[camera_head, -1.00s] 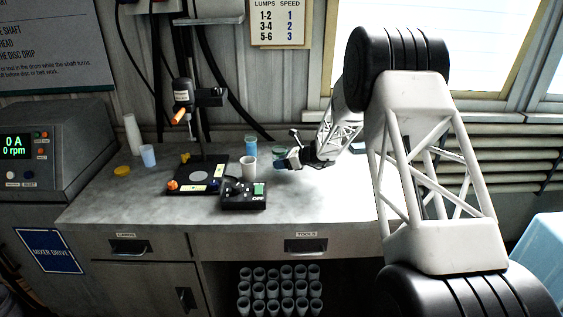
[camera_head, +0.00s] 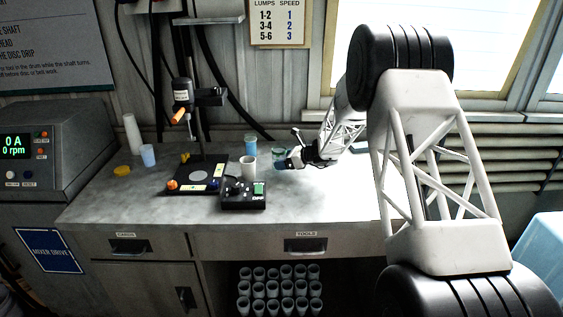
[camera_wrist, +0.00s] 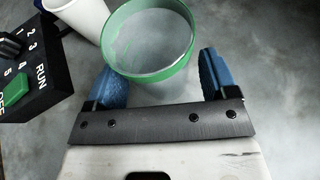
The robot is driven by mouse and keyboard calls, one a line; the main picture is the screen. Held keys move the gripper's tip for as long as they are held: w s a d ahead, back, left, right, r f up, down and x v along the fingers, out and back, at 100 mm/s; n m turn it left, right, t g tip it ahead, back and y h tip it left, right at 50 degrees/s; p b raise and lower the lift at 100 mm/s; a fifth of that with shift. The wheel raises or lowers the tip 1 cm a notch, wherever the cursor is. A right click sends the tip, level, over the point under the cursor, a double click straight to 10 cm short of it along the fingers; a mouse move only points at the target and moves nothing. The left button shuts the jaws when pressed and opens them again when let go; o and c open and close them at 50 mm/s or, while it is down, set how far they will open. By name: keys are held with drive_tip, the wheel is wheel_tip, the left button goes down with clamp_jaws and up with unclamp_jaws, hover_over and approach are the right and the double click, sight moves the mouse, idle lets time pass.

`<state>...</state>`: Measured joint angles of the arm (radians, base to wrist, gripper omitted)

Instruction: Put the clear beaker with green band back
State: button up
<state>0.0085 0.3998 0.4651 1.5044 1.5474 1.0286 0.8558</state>
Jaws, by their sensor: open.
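The clear beaker with the green band (camera_head: 278,152) stands upright on the bench beside my gripper (camera_head: 284,163). In the wrist view the beaker (camera_wrist: 150,45) shows its green rim and a clear wall, and looks empty. My gripper (camera_wrist: 158,66) is open, with one blue finger on each side of the beaker's near part. A gap shows between each finger and the beaker's lower wall.
A white cup (camera_head: 248,167) and a switch box (camera_head: 244,194) stand just left of the beaker; a blue cup (camera_head: 250,145) is behind. The disperser stand (camera_head: 197,177) is farther left. The bench right of the gripper is clear.

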drive_tip(key=v, duration=1.1)
idle(0.6)
drive_tip(key=s+a+r+n+g+h, duration=0.15)
drive_tip(key=s+r+n, duration=0.3)
drive_tip(key=s, duration=0.55)
drive_tip(key=s+r+n+g+h, duration=0.1)
drive_tip(key=s+r+n+h, duration=0.15)
drive_tip(key=s+r, duration=0.55)
drive_tip(key=s+r+n+g+h, duration=0.1)
drive_tip(key=s+r+n, duration=0.25)
drive_tip(key=s, duration=0.75)
drive_tip(key=s+d+n+h, duration=0.2)
drive_tip(key=s+n, duration=0.2)
drive_tip(key=s, duration=0.7)
drive_tip(key=s+d+n+h, duration=0.2)
drive_tip(key=s+n+h, duration=0.1)
drive_tip(key=s, duration=0.8)
drive_tip(key=s+d+n+t+h, duration=0.1)
drive_tip(key=s+n, duration=0.3)
drive_tip(key=s, duration=0.7)
drive_tip(key=shift+d+n+h, duration=0.35)
drive_tip(key=shift+d+h, duration=0.45)
drive_tip(key=shift+d, duration=0.1)
